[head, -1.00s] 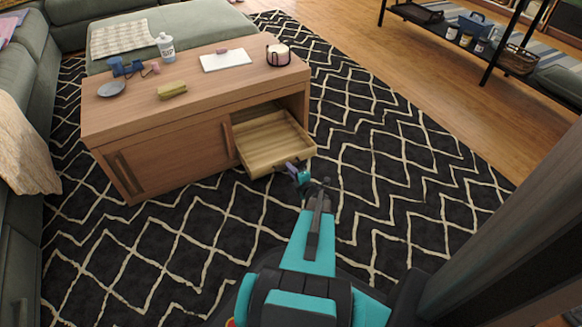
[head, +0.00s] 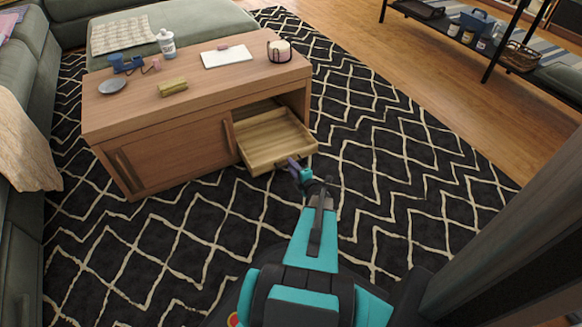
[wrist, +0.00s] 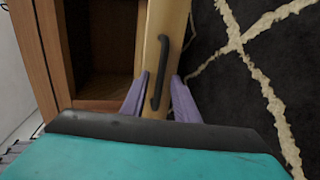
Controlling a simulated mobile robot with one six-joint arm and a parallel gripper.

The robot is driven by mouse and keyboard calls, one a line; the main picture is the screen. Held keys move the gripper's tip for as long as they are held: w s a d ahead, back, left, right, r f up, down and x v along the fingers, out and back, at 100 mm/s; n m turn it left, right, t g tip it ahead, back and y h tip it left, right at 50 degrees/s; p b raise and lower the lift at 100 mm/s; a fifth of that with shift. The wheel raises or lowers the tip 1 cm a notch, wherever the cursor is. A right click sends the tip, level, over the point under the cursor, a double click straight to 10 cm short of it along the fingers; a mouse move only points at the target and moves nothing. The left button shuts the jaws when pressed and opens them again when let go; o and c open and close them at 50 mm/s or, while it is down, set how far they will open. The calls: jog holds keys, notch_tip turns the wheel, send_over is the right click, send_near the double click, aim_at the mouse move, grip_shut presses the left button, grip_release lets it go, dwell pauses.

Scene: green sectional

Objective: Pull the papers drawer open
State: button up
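The wooden drawer (head: 272,140) at the right end of the coffee table (head: 170,140) stands pulled well out and looks empty. No label shows that it is the papers drawer. Its pale front also shows in the wrist view (wrist: 172,30) with a dark bar handle (wrist: 158,75). My gripper (head: 293,165) is at the drawer front in the head view. In the wrist view its two purple fingers (wrist: 160,80) stand apart, one on each side of the handle, with visible gaps beside it. The arm hides part of the front's lower edge in the head view.
A closed door panel (head: 175,155) is left of the drawer. A candle holder (head: 279,51), white tablet-like board (head: 227,56), bottle (head: 166,43) and dish (head: 111,86) stand on the tabletop. The patterned rug (head: 400,180) is clear to the right.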

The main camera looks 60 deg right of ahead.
jog(key=p+v, duration=0.4)
jog(key=v, duration=0.9)
jog(key=shift+s, duration=0.25)
jog(key=shift+r, duration=0.1)
